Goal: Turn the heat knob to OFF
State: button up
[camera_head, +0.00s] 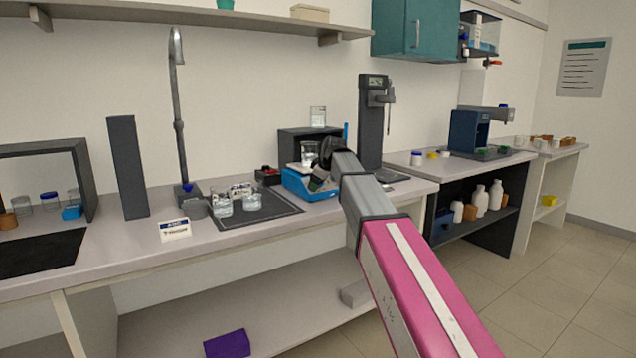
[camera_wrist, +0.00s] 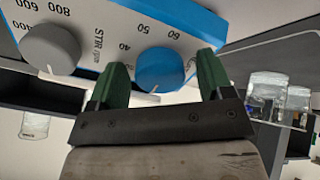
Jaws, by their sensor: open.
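The blue hotplate stirrer (camera_head: 296,184) stands on the bench, with a glass beaker (camera_head: 308,150) on top. My gripper (camera_head: 320,182) is at its front and hides part of it. In the wrist view the panel is upside down. The blue knob (camera_wrist: 162,70), with a scale showing 40, 50 and 60, lies between the two green fingers of my open gripper (camera_wrist: 163,60). The fingers stand on either side of it, apparently apart from it. A white pointer mark shows on its lower edge. An OFF label cannot be made out. The grey knob (camera_wrist: 50,48), near the STR rpm label, is to the left.
A dark mat (camera_head: 265,213) with several beakers lies left of the stirrer. A black box-like unit (camera_head: 296,140) stands behind it, and a tall dark grey instrument (camera_head: 371,122) to the right. A small sign (camera_head: 175,229) stands near the bench's front edge.

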jog(key=v, duration=1)
jog(key=shift+s+r, duration=0.25)
jog(key=shift+r, duration=0.05)
jog(key=shift+d, duration=0.2)
